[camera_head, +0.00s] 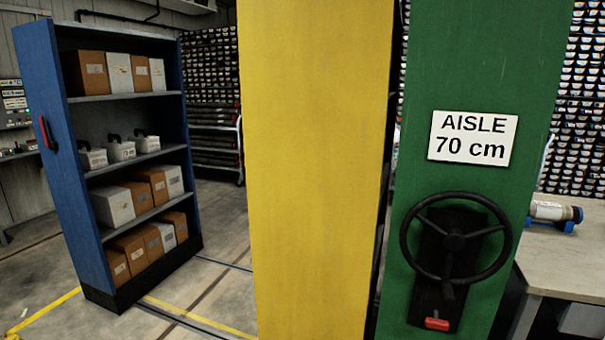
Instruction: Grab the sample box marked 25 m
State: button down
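A blue mobile shelf (100,180) stands at the left, its open side facing right. Its second shelf from the top holds a few white sample boxes with black handles: one at left (93,157), one in the middle (121,149) and one at right (147,142). Their markings are too small to read, so I cannot tell which says 25 m. Brown and white boxes (130,253) fill the other shelves. My gripper is not in view.
A yellow shelf end (315,170) blocks the centre. A green shelf (480,70) at right has a black handwheel (456,240), a red lever (437,323) and an "AISLE 70 cm" sign (473,138). Floor rails (190,322) cross the open floor between blue and yellow. A workbench (570,255) stands far right.

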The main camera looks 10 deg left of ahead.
aim_at(145, 144)
jog(key=u, duration=1.55)
